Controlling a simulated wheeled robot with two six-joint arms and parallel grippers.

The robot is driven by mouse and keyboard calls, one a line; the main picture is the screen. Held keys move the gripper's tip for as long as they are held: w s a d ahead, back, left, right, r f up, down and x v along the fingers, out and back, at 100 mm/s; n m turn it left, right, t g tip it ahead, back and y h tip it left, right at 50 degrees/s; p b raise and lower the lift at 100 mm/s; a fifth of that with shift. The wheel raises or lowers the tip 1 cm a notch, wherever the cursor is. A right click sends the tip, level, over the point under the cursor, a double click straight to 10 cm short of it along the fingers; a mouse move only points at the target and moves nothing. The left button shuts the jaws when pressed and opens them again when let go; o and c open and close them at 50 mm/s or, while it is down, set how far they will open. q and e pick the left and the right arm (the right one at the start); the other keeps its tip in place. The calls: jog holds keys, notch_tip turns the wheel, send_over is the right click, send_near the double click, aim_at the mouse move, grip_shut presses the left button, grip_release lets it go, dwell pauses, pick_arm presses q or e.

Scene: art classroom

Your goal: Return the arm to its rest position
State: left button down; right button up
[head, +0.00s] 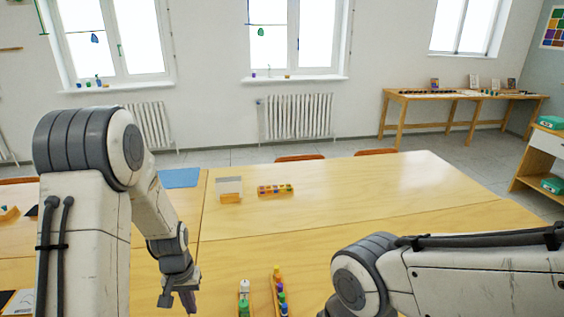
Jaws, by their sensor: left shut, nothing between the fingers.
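My left arm comes in from the left and bends down over the table. My left gripper (178,298) points downward above the near part of the wooden table (400,190); it is shut and holds nothing. It is to the left of a white and green bottle (244,297) and apart from it. My right arm lies across the lower right of the head view, and its gripper is out of the picture below.
A wooden holder with several coloured pieces (280,292) lies near the front edge. Farther back are a small box (229,190), a tray of coloured blocks (275,189) and a blue sheet (179,178). The table's right half is clear.

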pick_arm(q)
jog(key=s+d+r+m, duration=0.2)
jog(key=d+r+m, duration=0.1)
jog(key=d+r, duration=0.55)
jog(key=s+d+r+m, duration=0.3)
jog(key=s+d, duration=0.3)
jog(key=s, duration=0.2)
jog(key=s+d+r+m+h, duration=0.1)
jog(key=s+d+r+m, duration=0.2)
jog(key=s+d+r, duration=0.2)
jog(key=s+d, duration=0.2)
jog(key=s, duration=0.2)
jog(key=shift+s+r, duration=0.2)
jog(key=shift+s, duration=0.1)
